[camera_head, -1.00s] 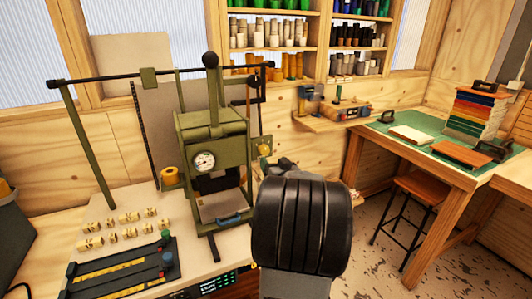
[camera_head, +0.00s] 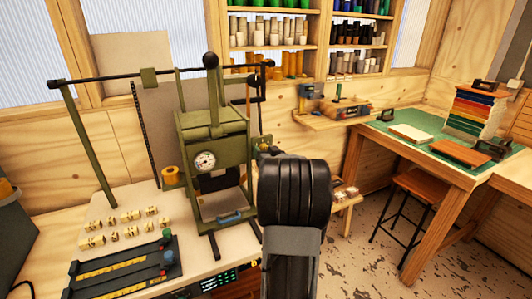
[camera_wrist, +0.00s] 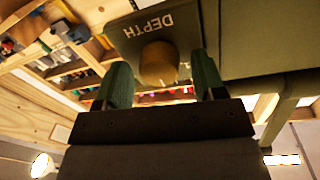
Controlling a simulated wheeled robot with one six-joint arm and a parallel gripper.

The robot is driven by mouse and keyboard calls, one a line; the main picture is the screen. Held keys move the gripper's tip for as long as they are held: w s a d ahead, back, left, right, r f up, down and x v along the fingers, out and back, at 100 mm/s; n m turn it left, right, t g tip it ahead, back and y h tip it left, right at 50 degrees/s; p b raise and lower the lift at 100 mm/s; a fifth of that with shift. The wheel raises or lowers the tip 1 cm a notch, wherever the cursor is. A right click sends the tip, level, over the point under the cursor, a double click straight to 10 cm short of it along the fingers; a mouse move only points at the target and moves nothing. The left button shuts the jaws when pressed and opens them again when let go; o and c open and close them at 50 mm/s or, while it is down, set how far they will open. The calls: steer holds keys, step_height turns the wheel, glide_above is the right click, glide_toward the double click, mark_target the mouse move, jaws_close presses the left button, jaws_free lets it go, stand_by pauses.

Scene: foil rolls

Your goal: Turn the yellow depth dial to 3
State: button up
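The yellow depth dial (camera_wrist: 159,64) is a round knob on a dark plate marked DEPTH (camera_wrist: 154,25), which appears upside down in the wrist view. My gripper (camera_wrist: 162,75) is open, with one green finger on each side of the dial. Gaps show between the knob and both fingers, so I see no contact. The dial's number scale and setting cannot be read. In the head view, the olive-green press (camera_head: 213,135) carries a round gauge (camera_head: 204,161). My arm hides the dial and the gripper there.
A green-matted table (camera_head: 432,133) and a stool (camera_head: 420,186) stand to the right, with patterned floor between.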

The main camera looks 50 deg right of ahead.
steer(key=c, duration=0.8)
steer(key=shift+r, duration=0.1)
steer(key=m+p, duration=0.6)
steer(key=m, duration=0.3)
steer(key=shift+y+p, duration=0.4)
steer(key=shift+m, duration=0.4)
steer(key=o, duration=0.9)
